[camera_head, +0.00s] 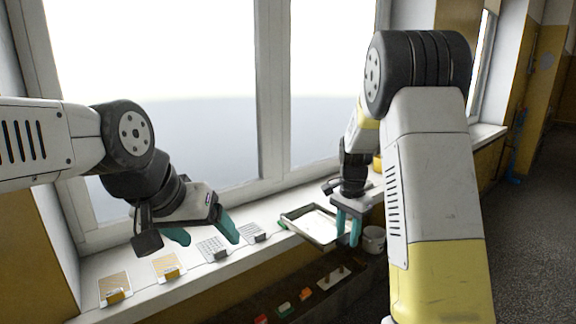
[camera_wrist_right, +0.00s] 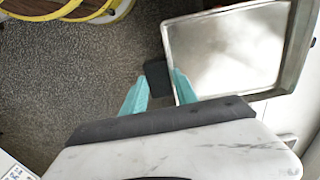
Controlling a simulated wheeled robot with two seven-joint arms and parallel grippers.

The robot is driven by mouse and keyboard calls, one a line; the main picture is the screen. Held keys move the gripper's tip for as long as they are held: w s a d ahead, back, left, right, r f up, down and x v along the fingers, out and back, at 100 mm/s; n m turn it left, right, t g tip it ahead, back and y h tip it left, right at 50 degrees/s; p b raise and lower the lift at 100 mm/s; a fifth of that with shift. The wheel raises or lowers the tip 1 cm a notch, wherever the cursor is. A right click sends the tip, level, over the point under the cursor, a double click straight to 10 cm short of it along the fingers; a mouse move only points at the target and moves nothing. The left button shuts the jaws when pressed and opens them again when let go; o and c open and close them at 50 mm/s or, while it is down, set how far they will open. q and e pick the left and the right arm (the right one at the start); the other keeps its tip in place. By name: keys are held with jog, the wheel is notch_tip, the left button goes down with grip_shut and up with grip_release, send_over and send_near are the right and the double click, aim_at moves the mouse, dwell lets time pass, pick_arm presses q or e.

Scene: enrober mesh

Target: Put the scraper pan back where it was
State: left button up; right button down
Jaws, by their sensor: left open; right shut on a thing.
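The scraper pan (camera_head: 322,238) is a shallow, light metal tray with a raised rim at the right part of the window sill. It also fills the upper right of the right wrist view (camera_wrist_right: 232,50). My right gripper (camera_head: 348,234) is shut on it at its side; in the right wrist view a dark block (camera_wrist_right: 157,76), seemingly its handle, lies between the teal fingers. I cannot tell whether the pan rests on the sill or hangs just above it. My left gripper (camera_head: 206,237) is open and empty over the left part of the sill.
Several small mesh cards (camera_head: 114,287) stand along the left sill. A white pot (camera_head: 373,239) is right of my right gripper. Below the sill, a dark shelf (camera_head: 275,301) holds small coloured pieces. The window (camera_head: 160,90) is behind. A yellow-rimmed round thing (camera_wrist_right: 100,10) shows in the right wrist view.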

jog(key=shift+s+f+n, duration=0.2)
jog(key=shift+f+n, duration=0.1)
jog(key=shift+w+a+f+n, duration=0.1)
jog(key=shift+w+f+n, duration=0.15)
jog(key=shift+f, duration=0.2)
jog(key=s+a+f+n, duration=0.1)
jog(key=s+f+n, duration=0.4)
jog(key=f+n, duration=0.4)
